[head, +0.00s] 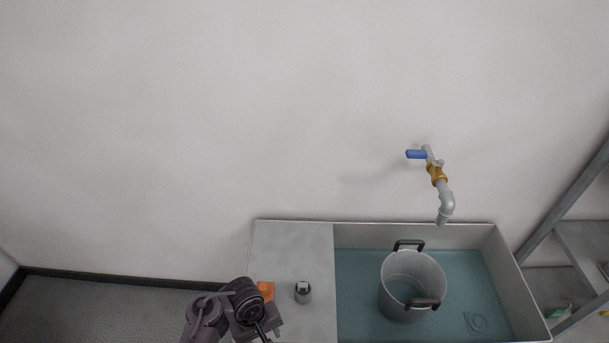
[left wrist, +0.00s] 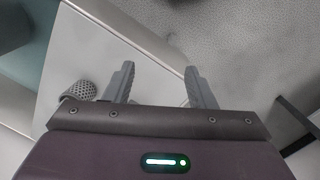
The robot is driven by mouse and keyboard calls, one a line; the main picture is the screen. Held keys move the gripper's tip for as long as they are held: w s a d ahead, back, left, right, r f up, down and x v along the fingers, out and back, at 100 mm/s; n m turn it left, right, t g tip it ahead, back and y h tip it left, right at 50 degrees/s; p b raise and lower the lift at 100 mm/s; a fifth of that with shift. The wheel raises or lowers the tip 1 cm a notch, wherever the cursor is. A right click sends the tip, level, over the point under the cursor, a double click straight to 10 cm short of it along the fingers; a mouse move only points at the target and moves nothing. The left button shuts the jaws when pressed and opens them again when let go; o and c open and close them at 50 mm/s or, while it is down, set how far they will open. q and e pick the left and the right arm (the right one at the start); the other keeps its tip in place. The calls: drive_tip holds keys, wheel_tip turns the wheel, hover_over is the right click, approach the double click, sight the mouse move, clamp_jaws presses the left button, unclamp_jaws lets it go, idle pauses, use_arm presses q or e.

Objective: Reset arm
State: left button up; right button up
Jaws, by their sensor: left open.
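My left arm comes in at the bottom of the head view, with the left gripper low over the left part of the counter; its fingertips are hidden there. In the left wrist view the left gripper (left wrist: 158,84) shows two grey fingers spread apart with nothing between them. My right gripper is in neither view. A tap with a blue lever (head: 416,154) and a brass valve body (head: 437,173) is fixed to the wall above the sink. Its grey spout (head: 446,205) points down, well apart from my left gripper.
A grey pot (head: 412,285) with black handles stands in the sink (head: 350,236). A small metal cylinder (head: 303,292) and an orange object (head: 266,290) are on the counter (head: 290,245) near my left arm. Metal shelves (head: 585,245) stand at the right. The floor at left is clear.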

use_arm(q)
drive_tip(key=s+f+m+h+b, duration=0.1)
drive_tip(key=s+f, duration=0.5)
drive_tip(key=f, duration=0.4)
drive_tip(key=s+f+m+h+b, duration=0.1)
drive_tip(key=s+f+m, duration=0.1)
drive_tip(key=s+f, duration=0.6)
drive_tip(key=s+a+f+m+t+y, duration=0.1)
drive_tip(key=s+a+f+m+y, duration=0.2)
drive_tip(key=s+a+f, duration=1)
drive_tip(key=shift+s+f+m+t+b, duration=0.15)
drive_tip(key=shift+s+m+t+b, duration=0.2)
drive_tip(key=shift+s+m, duration=0.5)
